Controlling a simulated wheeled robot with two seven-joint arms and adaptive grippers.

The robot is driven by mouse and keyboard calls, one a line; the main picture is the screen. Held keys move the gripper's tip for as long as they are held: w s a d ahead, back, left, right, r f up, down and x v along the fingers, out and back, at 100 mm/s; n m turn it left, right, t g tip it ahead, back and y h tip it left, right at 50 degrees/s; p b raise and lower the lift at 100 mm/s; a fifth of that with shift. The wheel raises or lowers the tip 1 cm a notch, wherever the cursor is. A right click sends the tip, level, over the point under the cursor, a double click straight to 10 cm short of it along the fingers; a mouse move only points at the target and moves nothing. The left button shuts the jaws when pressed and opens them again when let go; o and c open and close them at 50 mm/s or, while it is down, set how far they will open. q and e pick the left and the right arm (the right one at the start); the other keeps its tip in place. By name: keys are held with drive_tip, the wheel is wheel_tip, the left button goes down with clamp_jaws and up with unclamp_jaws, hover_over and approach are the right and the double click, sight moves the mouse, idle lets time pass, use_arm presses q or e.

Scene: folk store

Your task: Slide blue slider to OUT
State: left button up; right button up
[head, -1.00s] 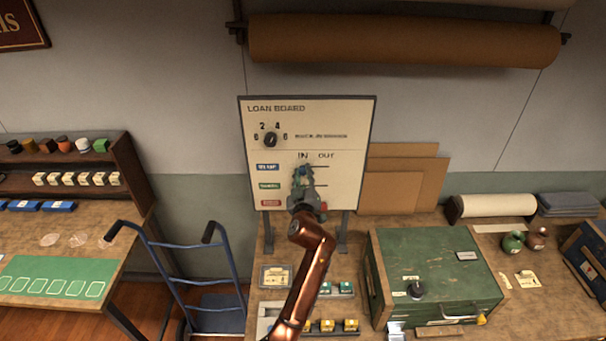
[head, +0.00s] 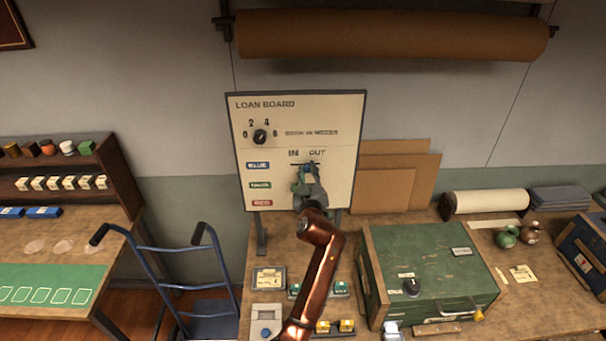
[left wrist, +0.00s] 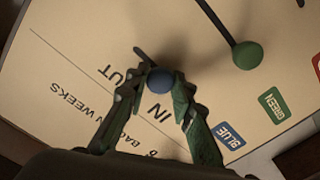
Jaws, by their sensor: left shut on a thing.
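The loan board (head: 275,185) stands upright on the bench, with IN and OUT printed above its slider rows. My left gripper (head: 307,171) is at the top row, the blue one. The wrist view shows the blue slider's round knob (left wrist: 160,81) between its two fingertips (left wrist: 158,86), which are shut on it. In the head view the gripper covers most of the knob, which lies between the IN and OUT columns. The green slider knob (left wrist: 247,55) on its stem shows clear of the fingers in the wrist view. My right gripper is not in view.
A dial (head: 260,136) is at the board's upper left. A green case (head: 435,260) stands on the bench to the right, with cardboard sheets (head: 385,191) behind. A blue hand truck (head: 170,275) stands left of the bench.

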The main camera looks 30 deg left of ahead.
use_arm(q)
drive_tip(key=shift+w+d+f+b, duration=0.1)
drive_tip(key=shift+w+d+b, duration=0.4)
drive_tip(key=shift+d, duration=0.2)
drive_tip(key=shift+w+d+f+b, duration=0.1)
drive_tip(key=shift+w+d+b, duration=0.25)
drive_tip(key=shift+d+b, duration=0.3)
drive_tip(key=o, duration=1)
drive_tip(key=shift+r, duration=0.15)
drive_tip(key=shift+s, duration=0.1)
drive_tip(key=v, duration=0.9)
drive_tip(key=shift+d, duration=0.2)
drive_tip(key=x, duration=0.8)
drive_tip(key=shift+w+a, duration=0.2)
drive_tip(key=shift+w, duration=0.05)
